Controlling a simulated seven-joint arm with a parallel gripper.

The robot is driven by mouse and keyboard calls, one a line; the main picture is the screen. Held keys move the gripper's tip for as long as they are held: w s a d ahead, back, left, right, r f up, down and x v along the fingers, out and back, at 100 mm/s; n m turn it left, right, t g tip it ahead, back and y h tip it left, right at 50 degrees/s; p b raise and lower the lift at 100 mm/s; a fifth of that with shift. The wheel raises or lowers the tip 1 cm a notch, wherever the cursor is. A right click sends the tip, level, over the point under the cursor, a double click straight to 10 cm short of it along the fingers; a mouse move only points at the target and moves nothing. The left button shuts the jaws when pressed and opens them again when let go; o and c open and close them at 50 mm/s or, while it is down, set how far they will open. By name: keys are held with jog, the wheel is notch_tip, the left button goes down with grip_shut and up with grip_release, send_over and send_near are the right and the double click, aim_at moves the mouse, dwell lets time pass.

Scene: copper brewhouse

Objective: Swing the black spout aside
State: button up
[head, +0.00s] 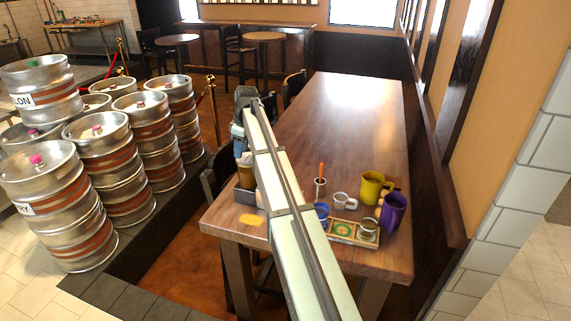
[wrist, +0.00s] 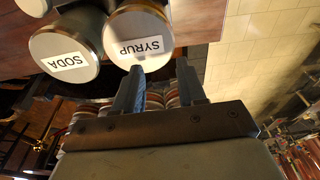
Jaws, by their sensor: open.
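I cannot make out the black spout in either view. Two cylinders with pale round faces show upside down in the wrist view, one marked SODA (wrist: 62,60) and one marked SYRUP (wrist: 140,42). My gripper (wrist: 163,80) is open, with nothing seen between its two fingers. The left fingertip appears just below the SYRUP face in that picture; I cannot tell whether they touch. In the head view my arm stretches over the left side of the table and hides part of it, and the fingertips cannot be made out.
Stacked steel kegs (head: 105,150) stand at left. The table's far half is clear.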

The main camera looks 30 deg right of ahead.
jog(key=s+d+r+g+h, duration=0.1)
jog(key=s+d+r, duration=0.15)
jog(key=d, duration=0.55)
jog(key=s+d+r+h, duration=0.1)
jog(key=s+d+r, duration=0.15)
jog(key=d, duration=0.55)
jog(key=f, duration=1.3)
jog(key=shift+w+a+f, duration=0.1)
jog(key=shift+a+f, duration=0.15)
jog(key=shift+c, duration=0.3)
grip_shut()
